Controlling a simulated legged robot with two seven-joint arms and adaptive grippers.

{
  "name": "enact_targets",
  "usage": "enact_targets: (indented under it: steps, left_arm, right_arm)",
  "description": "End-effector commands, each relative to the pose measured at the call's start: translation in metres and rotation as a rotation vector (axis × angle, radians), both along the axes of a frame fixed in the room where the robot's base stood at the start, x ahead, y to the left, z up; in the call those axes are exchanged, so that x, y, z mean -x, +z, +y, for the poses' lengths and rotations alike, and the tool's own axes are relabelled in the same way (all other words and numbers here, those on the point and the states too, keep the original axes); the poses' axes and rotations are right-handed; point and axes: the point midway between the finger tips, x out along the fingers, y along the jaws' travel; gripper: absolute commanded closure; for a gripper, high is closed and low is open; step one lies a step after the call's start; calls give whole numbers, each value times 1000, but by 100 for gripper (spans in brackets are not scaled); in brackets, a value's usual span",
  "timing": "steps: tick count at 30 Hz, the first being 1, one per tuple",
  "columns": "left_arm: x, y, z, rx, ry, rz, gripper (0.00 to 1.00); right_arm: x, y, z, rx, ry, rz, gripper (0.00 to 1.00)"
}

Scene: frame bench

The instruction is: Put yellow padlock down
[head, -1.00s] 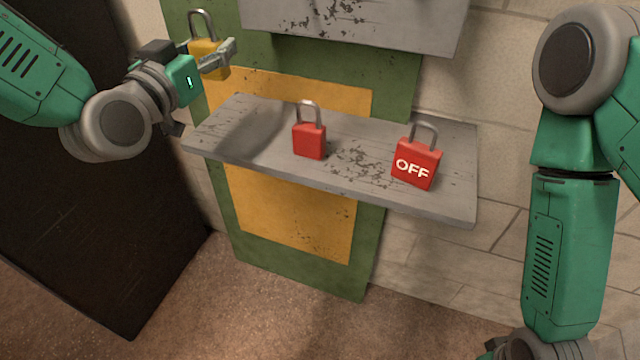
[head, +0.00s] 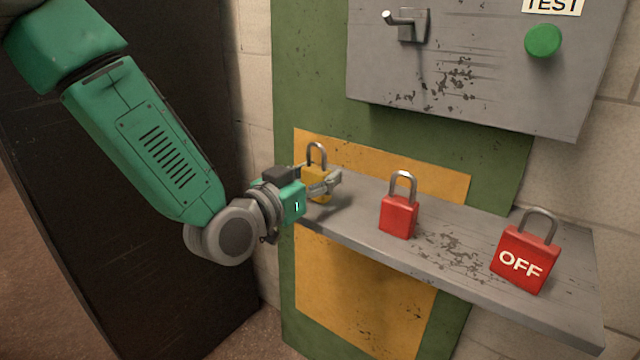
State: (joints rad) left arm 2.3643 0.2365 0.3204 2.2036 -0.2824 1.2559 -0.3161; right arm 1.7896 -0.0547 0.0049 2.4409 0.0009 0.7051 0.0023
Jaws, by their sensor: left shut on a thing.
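The yellow padlock (head: 316,176) is at the left end of the grey shelf (head: 375,262), upright with its shackle up. My left gripper (head: 328,184) is shut on its body from the left, and the fingers hide part of it. The padlock's base appears at or just above the shelf surface; I cannot tell whether it touches. My right gripper is not in the head view.
A small red padlock (head: 399,217) stands mid-shelf, right of the yellow one. A larger red padlock marked OFF (head: 524,262) stands at the right end. A grey box with a lever (head: 408,24) and green button (head: 543,40) hangs above.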

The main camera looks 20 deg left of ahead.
Motion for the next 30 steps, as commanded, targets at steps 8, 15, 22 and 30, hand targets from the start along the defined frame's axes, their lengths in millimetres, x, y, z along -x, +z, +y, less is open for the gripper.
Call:
enact_targets:
  steps: [8, 15, 22, 30]
  left_arm:
    - [0, -4, -1, 0, 0, -3, 93]
    - [0, -7, 0, 0, 0, -1, 37]
    - [0, -7, 0, 1, 0, -2, 37]
    - [24, -3, 9, 1, 1, 3, 37]
  right_arm:
    - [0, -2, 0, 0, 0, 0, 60]
    - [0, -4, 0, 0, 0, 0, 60]
    - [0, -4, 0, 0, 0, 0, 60]
    - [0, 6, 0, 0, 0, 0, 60]
